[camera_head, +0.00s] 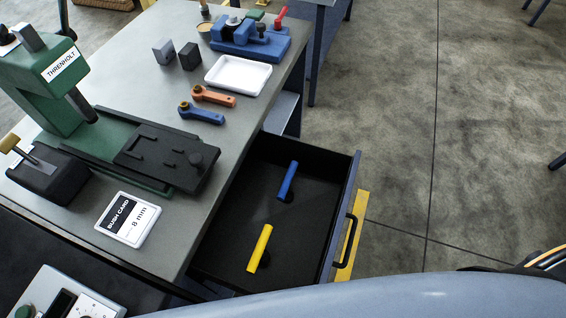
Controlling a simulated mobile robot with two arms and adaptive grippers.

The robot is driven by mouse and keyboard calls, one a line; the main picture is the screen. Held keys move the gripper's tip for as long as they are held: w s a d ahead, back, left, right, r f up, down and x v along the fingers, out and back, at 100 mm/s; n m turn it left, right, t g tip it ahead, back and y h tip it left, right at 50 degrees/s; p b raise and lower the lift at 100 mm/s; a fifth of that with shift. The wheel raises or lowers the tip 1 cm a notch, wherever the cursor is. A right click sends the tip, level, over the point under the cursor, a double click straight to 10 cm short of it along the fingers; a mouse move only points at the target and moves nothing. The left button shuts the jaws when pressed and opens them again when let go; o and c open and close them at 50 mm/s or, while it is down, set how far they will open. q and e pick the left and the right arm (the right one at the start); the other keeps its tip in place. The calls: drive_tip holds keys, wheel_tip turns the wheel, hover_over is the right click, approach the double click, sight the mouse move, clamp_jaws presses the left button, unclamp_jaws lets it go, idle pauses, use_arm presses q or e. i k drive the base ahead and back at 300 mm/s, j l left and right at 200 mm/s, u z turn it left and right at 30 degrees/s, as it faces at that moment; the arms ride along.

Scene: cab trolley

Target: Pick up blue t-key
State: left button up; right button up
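The blue t-key (288,180) lies inside the open drawer, toward its far end. Its blue bar is slanted, and a short dark part shows by its lower end, hard to make out against the black drawer floor. A yellow t-key (260,248) lies nearer in the same drawer, apart from the blue one. Neither of my grippers is in view.
The drawer (351,197) is pulled out to the right of the grey bench, with a black handle on its front. On the bench are blue (201,113) and orange (213,96) levers, a white tray (238,75), a green machine (52,82) and a card (128,218).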

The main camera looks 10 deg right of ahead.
sight(287, 189)
drive_tip(key=l+u, duration=0.35)
drive_tip(key=l, duration=0.2)
drive_tip(key=l+u, duration=0.3)
drive_tip(key=l, duration=0.25)
drive_tip(key=k+l+u, duration=0.1)
drive_tip(key=l+u, duration=0.25)
drive_tip(key=l, duration=0.2)
drive_tip(key=k+l+u, duration=0.15)
drive_tip(key=l+u, duration=0.2)
drive_tip(key=l, duration=0.2)
